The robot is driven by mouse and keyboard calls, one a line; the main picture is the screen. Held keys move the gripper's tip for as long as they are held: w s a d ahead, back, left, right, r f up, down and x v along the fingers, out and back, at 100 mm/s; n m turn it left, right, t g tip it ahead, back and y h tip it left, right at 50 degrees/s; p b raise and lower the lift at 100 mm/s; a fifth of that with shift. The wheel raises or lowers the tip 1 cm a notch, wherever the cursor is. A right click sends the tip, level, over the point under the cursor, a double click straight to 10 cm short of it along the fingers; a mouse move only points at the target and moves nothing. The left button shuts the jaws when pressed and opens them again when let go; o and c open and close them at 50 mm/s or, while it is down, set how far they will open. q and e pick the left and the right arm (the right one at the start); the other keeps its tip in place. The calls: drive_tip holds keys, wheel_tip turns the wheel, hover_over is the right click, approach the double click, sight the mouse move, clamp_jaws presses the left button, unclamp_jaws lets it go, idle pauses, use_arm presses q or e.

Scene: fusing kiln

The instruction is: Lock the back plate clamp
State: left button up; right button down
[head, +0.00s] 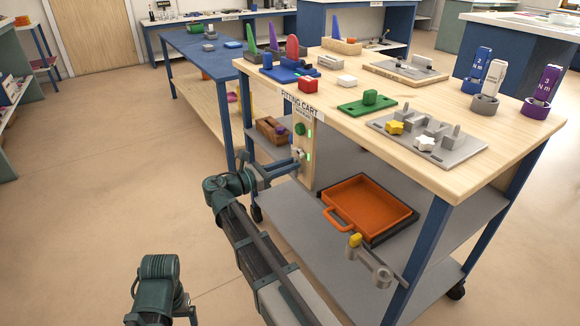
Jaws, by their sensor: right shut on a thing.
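My right gripper (293,158) is at the wooden panel under the fitting cart's near left corner, shut on a small grey handle (299,153). The gripper partly hides the handle, so I cannot tell how it is turned. The panel has a green button (300,129) and green lights. On the cart top, a grey plate (462,153) with a yellow and a white star knob lies near the front. Another plate (392,69) with a small grey fitting lies at the back. I cannot tell whether any clamp is locked. My left gripper is out of view.
A grey lever with a yellow tip (355,241) stands by the lower shelf, near an orange tray (398,221). Labelled tools (545,92) stand in holders at the cart's right. A blue table (185,47) is behind left. The floor at left is clear.

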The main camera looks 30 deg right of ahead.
drive_tip(key=shift+w+n, duration=0.1)
drive_tip(key=shift+n, duration=0.2)
idle(0.4)
drive_tip(key=c, duration=0.8)
unclamp_jaws()
drive_tip(key=shift+o, duration=0.2)
drive_tip(key=shift+a, duration=0.1)
drive_tip(key=s+a, duration=0.1)
drive_tip(key=a, duration=1.2)
drive_tip(key=shift+a, duration=0.3)
drive_tip(key=shift+s+f, duration=0.1)
